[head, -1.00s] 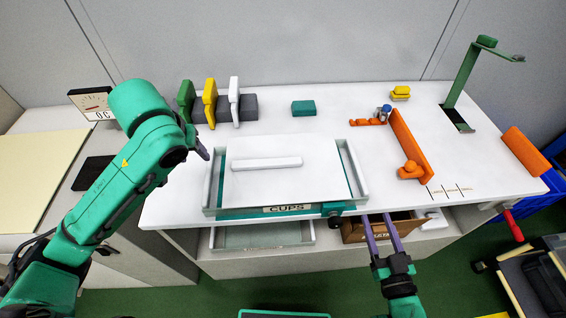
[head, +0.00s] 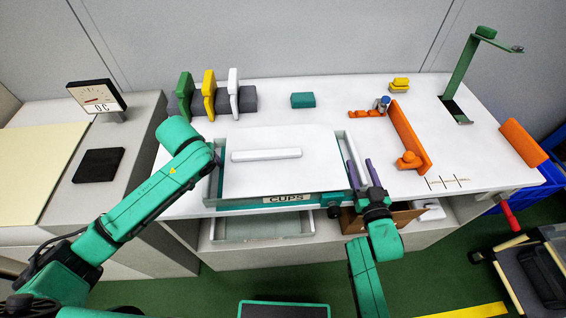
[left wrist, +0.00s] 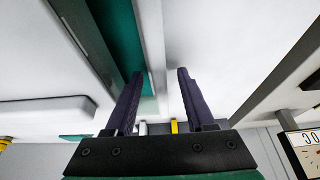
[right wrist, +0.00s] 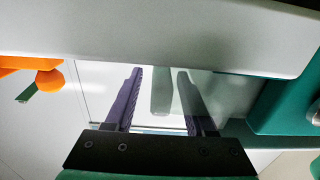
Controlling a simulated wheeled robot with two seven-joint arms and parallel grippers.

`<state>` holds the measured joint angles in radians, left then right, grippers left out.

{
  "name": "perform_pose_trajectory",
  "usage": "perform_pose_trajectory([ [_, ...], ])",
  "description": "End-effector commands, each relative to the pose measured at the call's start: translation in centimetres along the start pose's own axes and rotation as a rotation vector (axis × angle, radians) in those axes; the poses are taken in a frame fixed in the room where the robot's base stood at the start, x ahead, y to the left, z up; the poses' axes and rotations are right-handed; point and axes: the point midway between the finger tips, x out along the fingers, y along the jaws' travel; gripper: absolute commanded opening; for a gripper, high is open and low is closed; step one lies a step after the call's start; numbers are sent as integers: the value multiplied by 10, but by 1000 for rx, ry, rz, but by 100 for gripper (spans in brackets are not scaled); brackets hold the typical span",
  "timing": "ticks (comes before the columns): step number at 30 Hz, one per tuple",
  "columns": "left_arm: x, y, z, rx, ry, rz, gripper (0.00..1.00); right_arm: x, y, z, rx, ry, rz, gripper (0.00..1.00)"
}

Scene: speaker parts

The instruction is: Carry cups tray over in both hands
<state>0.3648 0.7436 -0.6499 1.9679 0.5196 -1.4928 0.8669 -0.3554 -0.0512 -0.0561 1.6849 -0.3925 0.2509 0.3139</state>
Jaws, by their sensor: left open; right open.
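The cups tray (head: 240,204) sits at the front of the white table, with a teal front labelled CUPS and pale side walls. A flat white panel (head: 310,173) with a raised bar covers most of it. My left gripper (head: 216,160) is open at the tray's left wall; in the left wrist view the wall (left wrist: 152,40) runs between its fingers (left wrist: 160,75).
Green, yellow and white upright pieces (head: 208,98) and a teal block (head: 303,100) stand behind the tray. An orange bar (head: 408,135) and a green stand (head: 462,80) are to the right. A dial scale (head: 97,98) stands on the left bench. A drawer (head: 262,228) is below.

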Motion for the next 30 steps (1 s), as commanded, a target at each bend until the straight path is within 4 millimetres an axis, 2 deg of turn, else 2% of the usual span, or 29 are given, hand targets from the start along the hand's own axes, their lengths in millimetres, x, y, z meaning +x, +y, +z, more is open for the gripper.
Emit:
perform_pose_trajectory([
  [9,4,0,0,0,1,-1,55,4,0,0,0,-1,0,55],
  [13,4,0,0,0,1,-1,5,4,0,0,0,-1,0,5],
  [14,4,0,0,0,1,-1,0,4,0,0,0,0,0,0],
  [25,0,0,-2,-1,4,-1,0,4,0,-4,-1,3,-1,0],
  [30,-18,0,-10,-1,4,-1,0,4,0,-23,-1,3,-1,0],
])
